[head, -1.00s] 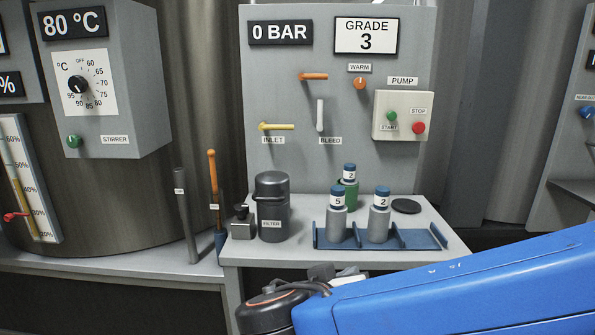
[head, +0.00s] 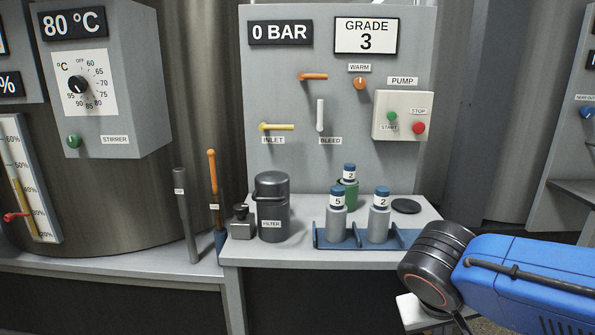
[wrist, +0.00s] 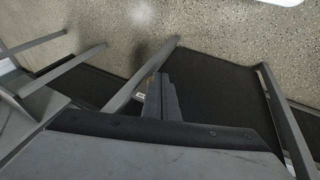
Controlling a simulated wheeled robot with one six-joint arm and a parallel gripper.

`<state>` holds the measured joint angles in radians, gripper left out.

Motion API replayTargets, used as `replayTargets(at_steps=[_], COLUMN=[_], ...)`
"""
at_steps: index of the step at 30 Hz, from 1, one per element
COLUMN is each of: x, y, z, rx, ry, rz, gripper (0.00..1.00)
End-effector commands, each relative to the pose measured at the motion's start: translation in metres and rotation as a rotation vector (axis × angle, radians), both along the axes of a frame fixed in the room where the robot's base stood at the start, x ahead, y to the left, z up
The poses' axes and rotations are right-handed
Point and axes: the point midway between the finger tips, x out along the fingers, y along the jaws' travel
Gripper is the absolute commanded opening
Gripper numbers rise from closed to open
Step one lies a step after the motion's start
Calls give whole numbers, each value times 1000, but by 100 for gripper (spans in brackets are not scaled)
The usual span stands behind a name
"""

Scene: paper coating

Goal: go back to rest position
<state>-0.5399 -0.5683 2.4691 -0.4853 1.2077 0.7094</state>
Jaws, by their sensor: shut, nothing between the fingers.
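My gripper (wrist: 160,88) shows in the wrist view, its dark fingers together and holding nothing. It points toward the speckled floor (wrist: 195,35) and dark mats, with grey frame bars around it in the picture. In the head view my blue arm with its black joint is at the lower right, in front of the bench's right corner. The gripper's fingers cannot be made out there.
The bench (head: 290,253) carries a filter canister (head: 272,210), a blue rack (head: 325,243) with two grey bottles, a green bottle (head: 348,196) and a black disc (head: 406,206). Behind stands the panel (head: 290,100). Two upright rods are left of the bench.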

Motion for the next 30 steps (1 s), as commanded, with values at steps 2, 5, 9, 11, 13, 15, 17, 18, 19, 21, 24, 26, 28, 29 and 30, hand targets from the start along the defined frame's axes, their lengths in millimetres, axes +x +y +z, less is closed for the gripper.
replayTargets(at_steps=[2, 5, 9, 11, 13, 15, 17, 18, 19, 21, 24, 26, 28, 29, 30], x=[-6, -12, -20, -22, -25, -26, -27, -28, -28, -28, -28, -28, -27, -27, -27], y=[-6, -10, -14, -15, -16, -18, -18, -19, -19, -20, -20, -20, -20, -20, -20], z=[-3, -6, -10, -10, -10, -10, -9, -8, -8, -7, -5, -4, -4, -4, -4], rx=[43, 97, 170, 199, 231, 261, 283, 296, 304, 319, 333, 338, 341, 341, 341], ry=[12, 23, 21, 12, -2, -21, -40, -51, -61, -80, -102, -110, -116, -117, -118], rz=[-4, 5, 19, 25, 33, 41, 48, 51, 55, 63, 69, 73, 75, 76, 77], gripper=[0, 0, 0, 0, 0, 0, 0, 0, 0, 0, 0, 0, 0, 0, 0])
